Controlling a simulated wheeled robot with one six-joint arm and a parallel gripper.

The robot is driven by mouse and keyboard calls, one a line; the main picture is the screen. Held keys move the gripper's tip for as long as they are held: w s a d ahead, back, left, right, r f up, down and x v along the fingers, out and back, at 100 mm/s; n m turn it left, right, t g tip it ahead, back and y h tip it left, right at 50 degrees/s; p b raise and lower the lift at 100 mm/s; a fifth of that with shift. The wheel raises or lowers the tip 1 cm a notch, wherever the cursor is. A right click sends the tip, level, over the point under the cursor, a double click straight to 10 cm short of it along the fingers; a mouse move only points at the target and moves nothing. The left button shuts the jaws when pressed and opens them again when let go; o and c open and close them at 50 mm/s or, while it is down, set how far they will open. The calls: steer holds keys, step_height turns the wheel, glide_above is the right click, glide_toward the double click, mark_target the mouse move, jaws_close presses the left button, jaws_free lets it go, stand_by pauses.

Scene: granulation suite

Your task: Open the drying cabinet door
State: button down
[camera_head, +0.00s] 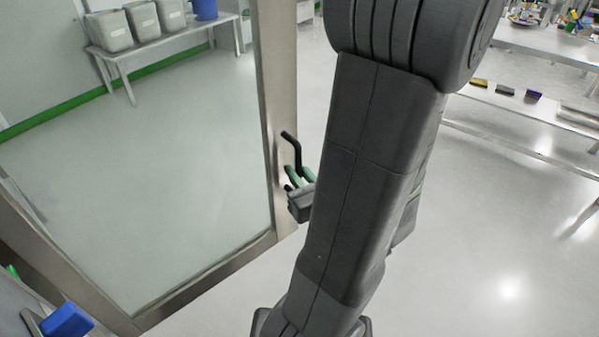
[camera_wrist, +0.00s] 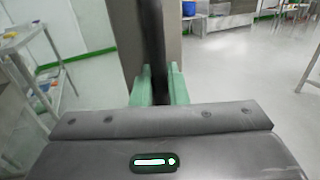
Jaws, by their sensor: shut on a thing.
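The drying cabinet door (camera_head: 277,85) is a large glass panel in a steel frame, filling the left of the head view. Open floor shows through its glass and to its right. Its black bar handle (camera_head: 291,148) stands on the right frame upright. In the wrist view the handle (camera_wrist: 152,35) runs upright between the green fingers, in front of the door's frame (camera_wrist: 174,48). My gripper (camera_head: 299,180) is shut on the handle, its fingers on both sides of it in the wrist view (camera_wrist: 158,84). My arm hides part of the scene. The cabinet's body is not clearly seen.
A bench with grey bins (camera_head: 112,32) and a blue container (camera_head: 205,9) stands behind the glass. A blue object (camera_head: 67,320) is at lower left. Benches with small items (camera_head: 505,90) are at upper right. The floor right of my arm (camera_head: 500,230) is clear.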

steer(key=shift+d, duration=0.1)
stand_by(0.3)
steer(key=c, duration=1.5)
jaws_free()
